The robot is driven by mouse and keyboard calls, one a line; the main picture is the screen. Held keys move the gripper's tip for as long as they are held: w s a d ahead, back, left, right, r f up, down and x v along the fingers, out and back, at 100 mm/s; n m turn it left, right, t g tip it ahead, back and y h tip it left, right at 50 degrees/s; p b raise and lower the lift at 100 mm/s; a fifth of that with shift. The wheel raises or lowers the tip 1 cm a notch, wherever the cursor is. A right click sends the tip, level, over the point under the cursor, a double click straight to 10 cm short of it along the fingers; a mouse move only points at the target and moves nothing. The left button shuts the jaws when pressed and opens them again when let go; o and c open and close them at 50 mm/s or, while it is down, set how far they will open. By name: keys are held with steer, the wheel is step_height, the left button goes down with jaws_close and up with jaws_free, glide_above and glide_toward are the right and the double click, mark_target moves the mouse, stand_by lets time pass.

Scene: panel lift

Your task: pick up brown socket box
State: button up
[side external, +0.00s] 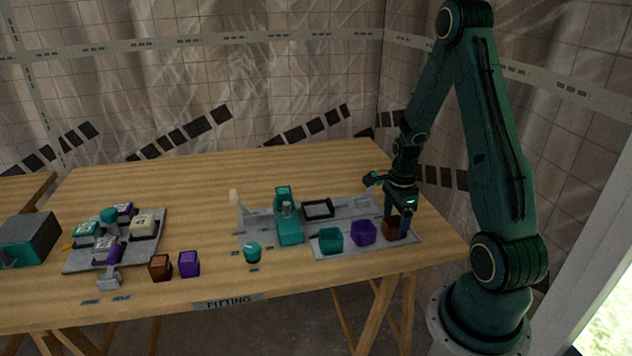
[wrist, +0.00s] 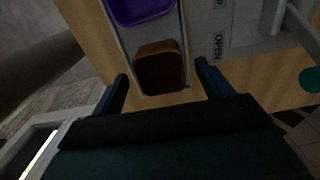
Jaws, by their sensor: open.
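Two brown box-shaped things show in the side view. One is a small brown box (side external: 160,268) on the bare wood, beside a purple box. The other is a brown bin (side external: 390,230) at the right end of a grey tray; I cannot tell from its look which one is the socket box. My gripper (side external: 397,219) is open and points down at this brown bin, with a finger partly in front of it. In the wrist view the brown bin (wrist: 160,68) lies between the open fingertips (wrist: 162,76), with a visible gap on each side.
A purple bin (side external: 363,233) and a teal bin (side external: 330,241) stand beside the brown bin on the grey tray (side external: 408,241). A teal fixture (side external: 289,222) and black frame (side external: 318,209) stand behind. A purple box (side external: 189,263) and a loaded grey panel (side external: 80,263) are at left.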

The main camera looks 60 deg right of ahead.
steer(key=shift+f, duration=0.55)
steer(key=c, duration=1.1)
steer(key=shift+o, duration=0.2)
steer(key=shift+r, duration=0.25)
step_height(320, 180, up, 20)
steer(key=shift+f, duration=0.2)
